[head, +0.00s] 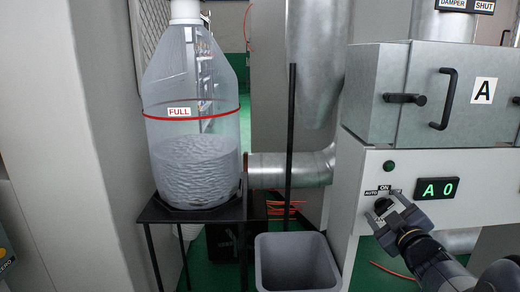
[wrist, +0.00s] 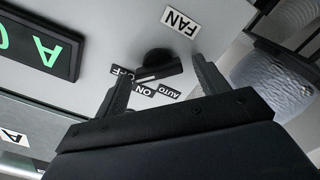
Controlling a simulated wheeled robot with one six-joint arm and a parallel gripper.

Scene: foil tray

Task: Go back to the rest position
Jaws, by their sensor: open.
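My gripper (head: 384,207) is open at the front of the white control panel (head: 352,212), by the fan switch. In the wrist view, its two dark fingers (wrist: 163,82) stand apart on either side of the black fan knob (wrist: 157,62). I cannot tell whether they touch the knob. Labels FAN (wrist: 181,21), OFF, ON and AUTO surround the knob. In the head view the gripper mostly hides the knob.
A green display (head: 437,189) reads "A 0", right of my gripper. Above is a metal box (head: 440,125) with protruding black handles. A grey bin (head: 297,262) and a jug (head: 192,120) marked FULL on a black stand (head: 180,213) are to the left.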

